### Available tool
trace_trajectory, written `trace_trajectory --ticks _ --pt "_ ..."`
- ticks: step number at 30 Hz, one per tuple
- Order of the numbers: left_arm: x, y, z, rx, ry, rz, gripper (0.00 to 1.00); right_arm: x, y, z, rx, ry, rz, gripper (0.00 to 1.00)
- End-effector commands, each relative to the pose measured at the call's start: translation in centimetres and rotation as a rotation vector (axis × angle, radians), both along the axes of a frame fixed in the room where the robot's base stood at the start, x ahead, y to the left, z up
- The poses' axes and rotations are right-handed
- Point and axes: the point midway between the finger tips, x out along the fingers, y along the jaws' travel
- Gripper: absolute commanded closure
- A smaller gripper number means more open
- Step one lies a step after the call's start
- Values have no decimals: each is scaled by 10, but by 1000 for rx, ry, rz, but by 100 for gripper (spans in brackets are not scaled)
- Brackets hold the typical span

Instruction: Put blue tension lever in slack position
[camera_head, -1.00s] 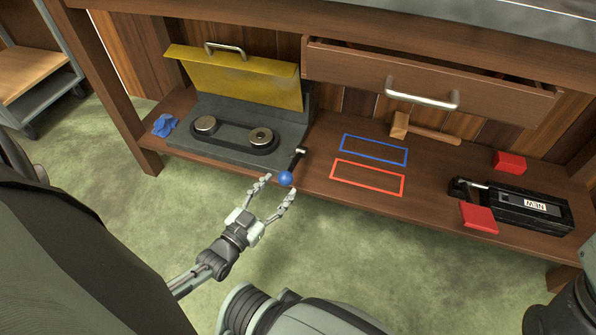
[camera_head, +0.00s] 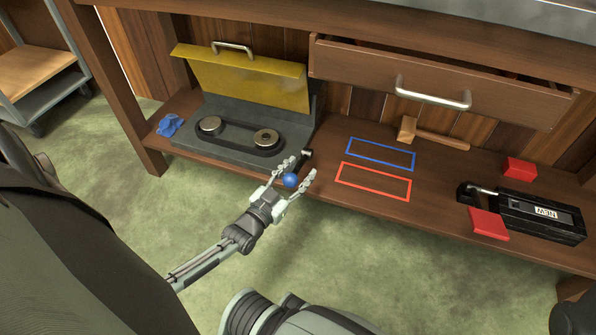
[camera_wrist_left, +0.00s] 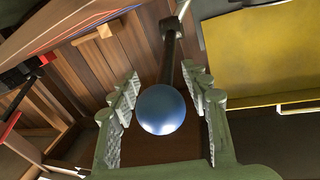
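The blue tension lever has a round blue knob (camera_head: 290,180) on a dark arm, at the front right corner of the grey belt unit (camera_head: 185,140). My left gripper (camera_head: 294,173) is open, with its fingers on either side of the knob. In the left wrist view the blue knob (camera_wrist_left: 161,109) sits between the two open fingers (camera_wrist_left: 165,100), with gaps visible on both sides. The lever's dark arm (camera_wrist_left: 171,50) runs away from the knob. My right gripper is not in view.
The yellow cover (camera_head: 240,85) stands raised behind the pulleys. Blue (camera_head: 381,153) and red (camera_head: 373,182) outlines mark the shelf to the right. A mallet (camera_head: 430,135), red blocks (camera_head: 488,224) and a black box (camera_head: 540,216) lie further right. An open drawer (camera_head: 440,80) juts out above.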

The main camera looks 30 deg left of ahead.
Motion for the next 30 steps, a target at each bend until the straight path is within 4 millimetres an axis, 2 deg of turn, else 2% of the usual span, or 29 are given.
trace_trajectory --ticks 1,10,21,28,30 --pt "0 0 0 0 0 0 63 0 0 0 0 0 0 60" --pt "0 0 0 0 0 0 100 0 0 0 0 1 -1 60" --pt "0 -1 0 0 1 -2 100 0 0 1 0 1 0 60" --pt "0 -2 6 -6 25 -3 100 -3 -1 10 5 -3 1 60" --pt "1 -2 8 -9 39 -4 100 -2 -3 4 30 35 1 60"
